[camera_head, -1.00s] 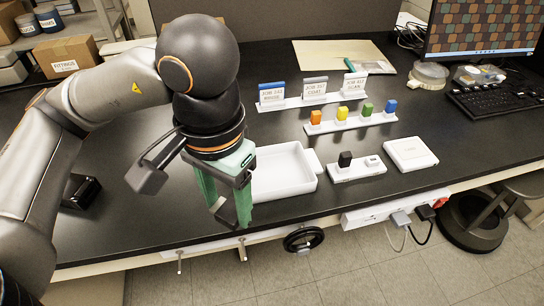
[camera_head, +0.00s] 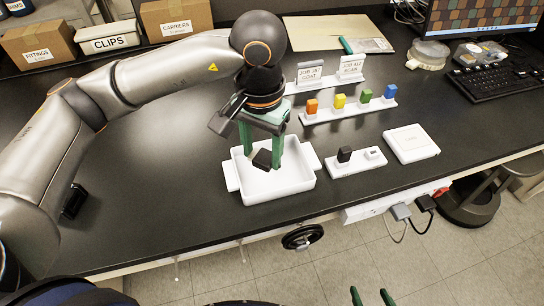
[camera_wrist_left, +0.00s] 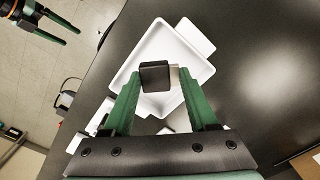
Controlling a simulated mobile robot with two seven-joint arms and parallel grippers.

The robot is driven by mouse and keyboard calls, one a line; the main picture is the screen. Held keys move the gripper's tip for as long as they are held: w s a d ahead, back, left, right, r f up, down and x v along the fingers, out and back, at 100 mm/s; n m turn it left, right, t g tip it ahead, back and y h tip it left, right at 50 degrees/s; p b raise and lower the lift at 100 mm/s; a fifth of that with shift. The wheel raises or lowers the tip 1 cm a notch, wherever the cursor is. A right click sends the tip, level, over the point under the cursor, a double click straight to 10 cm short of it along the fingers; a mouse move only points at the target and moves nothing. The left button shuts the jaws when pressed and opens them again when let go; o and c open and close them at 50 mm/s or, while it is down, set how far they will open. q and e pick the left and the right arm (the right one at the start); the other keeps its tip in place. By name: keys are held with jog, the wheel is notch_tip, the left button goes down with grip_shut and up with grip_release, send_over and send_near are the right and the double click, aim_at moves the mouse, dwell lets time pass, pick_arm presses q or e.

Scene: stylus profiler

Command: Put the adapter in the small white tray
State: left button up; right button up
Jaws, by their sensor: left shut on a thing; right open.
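The adapter, a small black block (camera_head: 262,159) with a metal-looking end in the left wrist view (camera_wrist_left: 154,76), is held between the fingers of my left gripper (camera_head: 261,157). The gripper is shut on it and points down. The small white tray (camera_head: 272,194) lies below, with side handles; its floor around the adapter looks empty. Whether the adapter touches the tray floor I cannot tell. My right gripper (camera_head: 372,298) is open and empty at the bottom edge of the head view, off the front of the bench.
Right of the tray is a white holder (camera_head: 360,168) with a black block, then a white flat box (camera_head: 411,143). Behind is a rack (camera_head: 350,109) of coloured blocks and a sign stand (camera_head: 350,68). Boxes (camera_head: 40,52) stand at back left. The bench left of the tray is mostly clear.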

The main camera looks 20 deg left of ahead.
aim_at(272, 172)
pick_arm(q)
jog(key=w+f, duration=0.2)
jog(key=f, duration=0.1)
jog(key=shift+w+d+f, duration=0.25)
jog(key=shift+w+d, duration=0.1)
jog(key=shift+d, duration=0.05)
jog(key=f, duration=0.1)
jog(key=f+p, duration=0.1)
jog(key=f, duration=0.1)
jog(key=shift+w+f, duration=0.1)
jog(key=shift+w, duration=0.15)
jog(key=shift+f, duration=0.2)
jog(key=shift+f, duration=0.25)
jog(key=o, duration=1.3)
jog(key=shift+r, duration=0.1)
